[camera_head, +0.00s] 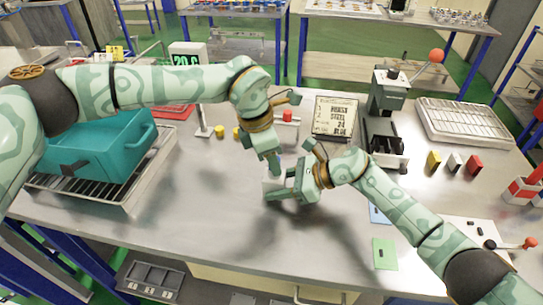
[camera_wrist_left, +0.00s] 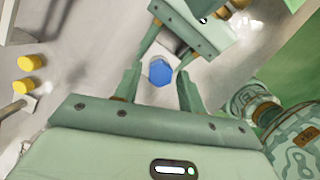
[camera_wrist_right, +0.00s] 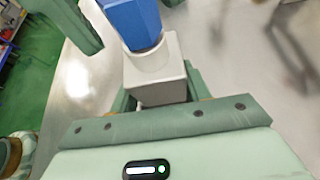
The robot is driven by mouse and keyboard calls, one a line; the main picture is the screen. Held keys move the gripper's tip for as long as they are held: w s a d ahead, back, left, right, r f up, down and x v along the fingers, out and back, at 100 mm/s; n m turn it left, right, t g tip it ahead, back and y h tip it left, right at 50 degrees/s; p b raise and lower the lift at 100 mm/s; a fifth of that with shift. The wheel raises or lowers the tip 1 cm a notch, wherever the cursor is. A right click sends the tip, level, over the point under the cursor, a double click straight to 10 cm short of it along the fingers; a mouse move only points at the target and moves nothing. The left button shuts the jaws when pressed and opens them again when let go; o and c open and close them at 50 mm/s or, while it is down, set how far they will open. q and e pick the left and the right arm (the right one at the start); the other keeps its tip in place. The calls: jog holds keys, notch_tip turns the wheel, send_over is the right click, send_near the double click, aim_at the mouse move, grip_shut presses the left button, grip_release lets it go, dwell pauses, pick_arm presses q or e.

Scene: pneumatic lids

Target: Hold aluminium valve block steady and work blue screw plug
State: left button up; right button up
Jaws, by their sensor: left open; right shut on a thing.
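The pale grey aluminium valve block (camera_wrist_right: 155,82) is between the fingers of my right gripper (camera_head: 284,188), which is shut on it. The blue screw plug (camera_wrist_right: 134,22) stands on a round collar on top of the block, in the right wrist view. In the left wrist view the blue plug (camera_wrist_left: 160,72) shows from above, between the two spread fingers of my left gripper (camera_wrist_left: 160,90). My left gripper is open and close above the plug. In the head view the grippers hide the plug and most of the block (camera_head: 272,184).
A teal crate (camera_head: 105,145) stands on a rack at the left. Yellow pieces (camera_head: 220,131) lie left of the grippers. A sign board (camera_head: 335,117) and a lever press (camera_head: 388,95) stand behind. A green card (camera_head: 384,253) lies at the front right. The front middle is clear.

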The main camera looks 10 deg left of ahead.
pick_arm(q)
jog(key=shift+n, duration=0.7)
pick_arm(e)
jog(key=shift+f, duration=0.15)
pick_arm(q)
jog(key=n, duration=0.2)
jog(key=n+t+y, duration=0.1)
jog(key=n, duration=0.2)
jog(key=shift+s+d+n, duration=0.15)
jog(key=shift+n, duration=0.15)
grip_shut()
jog(key=m, duration=0.3)
jog(key=m+g+h, duration=0.1)
jog(key=m, duration=0.2)
jog(key=shift+w+a+m, duration=0.2)
jog(key=shift+m, duration=0.8)
